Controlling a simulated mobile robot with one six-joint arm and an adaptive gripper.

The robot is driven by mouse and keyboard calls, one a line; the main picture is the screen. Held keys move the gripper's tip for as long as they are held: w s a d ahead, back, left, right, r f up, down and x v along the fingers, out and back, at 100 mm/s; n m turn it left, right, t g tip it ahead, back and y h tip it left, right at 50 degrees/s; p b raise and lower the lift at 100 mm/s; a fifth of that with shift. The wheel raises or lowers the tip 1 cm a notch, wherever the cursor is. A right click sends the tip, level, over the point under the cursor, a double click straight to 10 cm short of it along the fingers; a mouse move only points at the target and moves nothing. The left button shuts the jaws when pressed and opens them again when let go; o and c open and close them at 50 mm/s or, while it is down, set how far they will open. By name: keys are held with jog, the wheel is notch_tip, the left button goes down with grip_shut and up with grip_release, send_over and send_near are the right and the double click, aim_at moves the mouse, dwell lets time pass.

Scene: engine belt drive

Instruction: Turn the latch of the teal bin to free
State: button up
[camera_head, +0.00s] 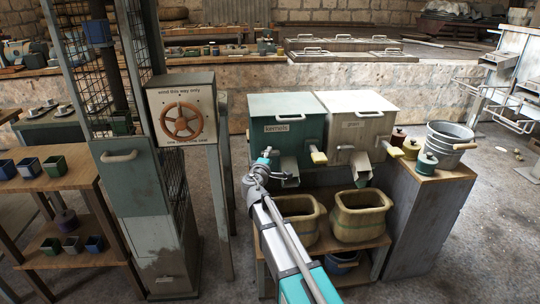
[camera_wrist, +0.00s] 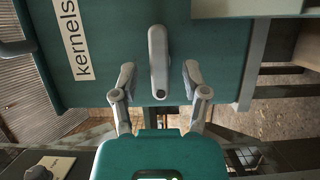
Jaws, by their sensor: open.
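The teal bin (camera_head: 285,126), labelled "kernels", stands on the wooden stand in the head view. Its teal front fills much of the wrist view (camera_wrist: 110,75). A grey bar-shaped latch (camera_wrist: 158,48) is on that front, long side up and down in the wrist view. My gripper (camera_wrist: 158,72) is open, one finger on each side of the latch's lower end with gaps showing. I cannot tell how deep the fingers reach. In the head view my gripper (camera_head: 262,165) is at the bin's lower left front and the latch is hard to make out there.
A yellow-tipped lever (camera_head: 318,157) and a metal chute (camera_head: 290,176) are right of my gripper. A white bin (camera_head: 358,125) stands beside the teal one. Two tan pots (camera_head: 361,213) sit below.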

jog(key=shift+x, duration=0.8)
jog(key=shift+c, duration=0.3)
grip_shut()
